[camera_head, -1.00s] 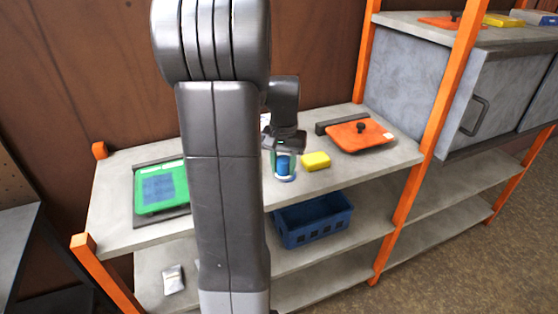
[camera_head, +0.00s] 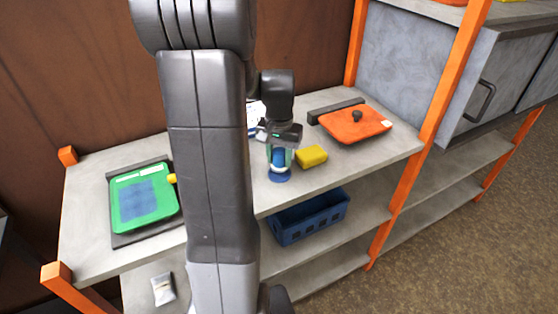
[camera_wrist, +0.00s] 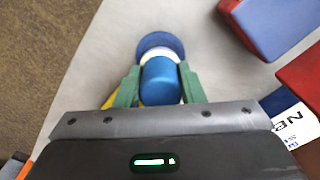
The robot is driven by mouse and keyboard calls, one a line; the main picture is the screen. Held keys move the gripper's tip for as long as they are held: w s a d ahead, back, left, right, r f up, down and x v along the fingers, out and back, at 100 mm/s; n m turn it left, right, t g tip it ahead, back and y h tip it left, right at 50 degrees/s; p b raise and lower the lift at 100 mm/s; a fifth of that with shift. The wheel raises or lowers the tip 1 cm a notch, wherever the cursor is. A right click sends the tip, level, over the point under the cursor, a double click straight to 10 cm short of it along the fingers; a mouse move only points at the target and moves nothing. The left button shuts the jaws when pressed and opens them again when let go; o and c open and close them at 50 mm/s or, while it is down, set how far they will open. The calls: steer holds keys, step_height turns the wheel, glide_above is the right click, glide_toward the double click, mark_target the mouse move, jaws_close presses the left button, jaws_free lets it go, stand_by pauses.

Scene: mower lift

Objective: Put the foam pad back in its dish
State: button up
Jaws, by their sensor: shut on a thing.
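My gripper (camera_head: 279,158) is shut on a blue cylinder (camera_wrist: 160,82) with a white collar and a wide round blue base (camera_wrist: 160,42). In the wrist view the two green fingers stand on either side of the cylinder. In the head view the piece is upright at the front of the bench top, and its blue base (camera_head: 279,177) is on or just above the surface; I cannot tell which. This piece may be the foam pad. I cannot clearly pick out a separate dish; my arm hides part of the bench.
A yellow block (camera_head: 311,157) sits close right of my gripper. An orange lid-like plate (camera_head: 355,124) with a black knob lies farther right. A green-framed panel (camera_head: 128,224) is at left. A blue crate (camera_head: 310,219) stands below. A red-and-blue box (camera_wrist: 276,22) shows in the wrist view.

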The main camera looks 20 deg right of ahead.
mark_target(279, 152)
steer(key=shift+f, duration=1)
steer(key=shift+f, duration=0.2)
steer(key=o, duration=1)
steer(key=shift+c, duration=0.2)
step_height(279, 152, up, 12)
steer(key=shift+r, duration=0.2)
